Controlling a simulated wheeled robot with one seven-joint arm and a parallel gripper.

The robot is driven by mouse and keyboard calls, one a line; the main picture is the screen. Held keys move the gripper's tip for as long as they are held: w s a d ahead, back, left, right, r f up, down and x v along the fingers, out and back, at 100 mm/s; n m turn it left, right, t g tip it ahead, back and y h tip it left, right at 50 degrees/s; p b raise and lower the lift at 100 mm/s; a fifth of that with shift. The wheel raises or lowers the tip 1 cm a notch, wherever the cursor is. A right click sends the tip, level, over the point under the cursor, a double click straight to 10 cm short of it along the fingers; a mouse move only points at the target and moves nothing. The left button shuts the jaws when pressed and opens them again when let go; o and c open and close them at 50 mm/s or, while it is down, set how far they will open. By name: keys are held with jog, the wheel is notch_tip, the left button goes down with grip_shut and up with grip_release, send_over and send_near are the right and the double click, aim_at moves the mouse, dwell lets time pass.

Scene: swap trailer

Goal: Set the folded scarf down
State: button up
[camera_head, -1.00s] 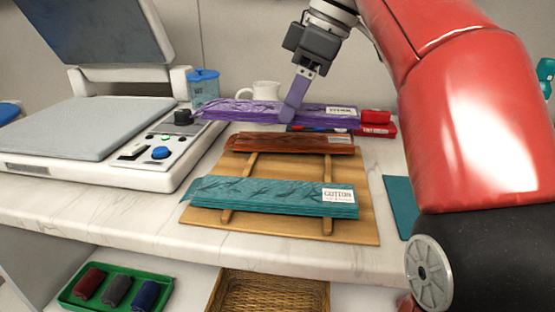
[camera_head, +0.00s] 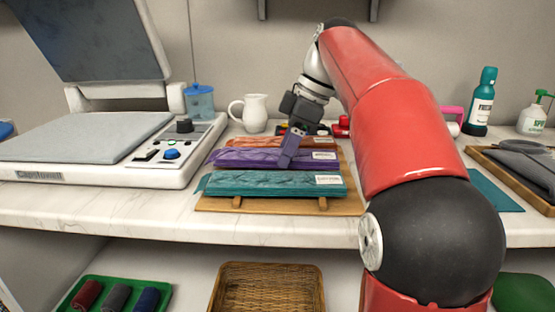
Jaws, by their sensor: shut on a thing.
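My gripper (camera_head: 287,161) is shut on the purple folded scarf (camera_head: 241,158), gripping it near its middle. The scarf lies flat and level, with a white label at its right end. It is over the wooden rack (camera_head: 276,207), between the teal folded scarf (camera_head: 260,185) in front and the rust-orange folded scarf (camera_head: 246,142) behind. I cannot tell whether its underside touches the rack, as the teal scarf hides it.
A heat press (camera_head: 95,150) stands at the left. At right are a teal mat (camera_head: 492,192), a teal bottle (camera_head: 482,103) and a wooden tray (camera_head: 510,176). A wicker basket (camera_head: 268,285) is below.

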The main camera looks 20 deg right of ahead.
jog(key=shift+w+f, duration=0.2)
jog(key=shift+f, duration=0.45)
jog(key=shift+r, duration=0.15)
jog(key=o, duration=1)
jog(key=shift+f, duration=0.2)
jog(key=shift+b, duration=0.4)
